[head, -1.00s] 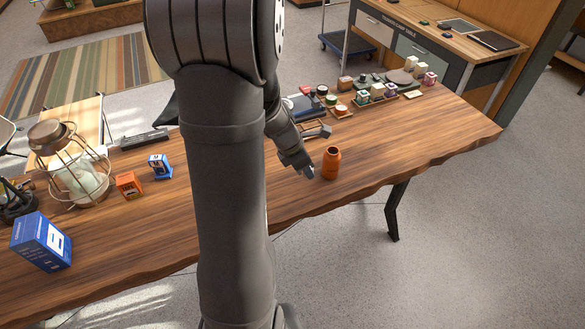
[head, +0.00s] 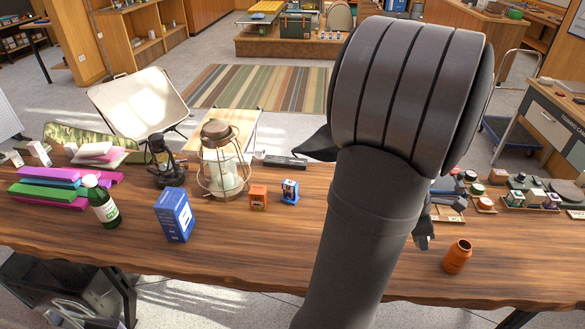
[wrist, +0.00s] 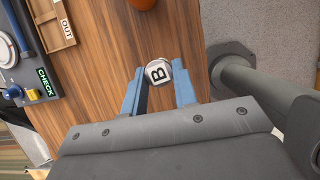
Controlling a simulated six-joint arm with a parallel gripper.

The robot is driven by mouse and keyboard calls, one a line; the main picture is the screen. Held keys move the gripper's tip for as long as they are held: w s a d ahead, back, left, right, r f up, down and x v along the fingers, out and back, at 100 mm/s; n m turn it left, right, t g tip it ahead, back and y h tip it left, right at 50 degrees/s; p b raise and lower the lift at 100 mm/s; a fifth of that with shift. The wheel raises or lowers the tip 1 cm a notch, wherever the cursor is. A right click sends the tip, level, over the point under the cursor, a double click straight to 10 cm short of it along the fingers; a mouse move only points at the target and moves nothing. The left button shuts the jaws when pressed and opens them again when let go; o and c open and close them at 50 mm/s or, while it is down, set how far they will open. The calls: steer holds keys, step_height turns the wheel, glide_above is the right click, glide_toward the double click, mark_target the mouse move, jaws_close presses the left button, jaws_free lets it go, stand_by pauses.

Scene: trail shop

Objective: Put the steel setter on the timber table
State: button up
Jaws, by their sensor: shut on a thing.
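In the wrist view, my gripper (wrist: 158,84) is shut on a small round piece with a steel-coloured rim and a white top marked B, which looks like the steel setter (wrist: 158,72). The wooden worktop lies below it; I cannot tell the height. In the head view, my gripper (head: 424,240) is partly hidden behind my arm, left of the orange bottle, and the setter cannot be made out. A small low table with a pale timber top (head: 240,122) stands on the floor behind the worktop, partly hidden by the lantern.
The long brown worktop (head: 250,240) holds an orange bottle (head: 457,257), a caged lantern (head: 222,165), a blue box (head: 174,214), a green bottle (head: 101,201) and small orange (head: 258,197) and blue (head: 290,191) items. A wooden tray marked OUT (wrist: 52,22) lies near my gripper.

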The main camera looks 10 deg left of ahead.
steer(key=w+a+r+n, duration=0.1)
steer(key=w+a, duration=0.3)
steer(key=a, duration=0.5)
steer(key=w+a+n+t, duration=0.1)
steer(key=w+a, duration=0.2)
steer(key=a, duration=0.5)
steer(key=w+a+r+n, duration=0.1)
steer(key=w+a, duration=0.3)
steer(key=a, duration=0.5)
steer(key=s+a+r+n+t+y, duration=0.1)
steer(key=s+a+r+n, duration=0.15)
steer(key=a, duration=1.55)
steer(key=s+a+r+n+t+y, duration=0.1)
steer(key=a+n, duration=0.3)
steer(key=a, duration=1.4)
steer(key=n+y, duration=0.5)
steer(key=n, duration=1.1)
glide_above(126, 196)
steer(key=s, duration=0.1)
step_height(126, 196, down, 8)
steer(key=shift+m+t, duration=0.25)
steer(key=shift+t, duration=0.05)
steer(key=f, duration=0.6)
steer(key=d+f, duration=0.1)
steer(key=f, duration=0.1)
steer(key=shift+f, duration=0.4)
steer(key=shift+f, duration=0.1)
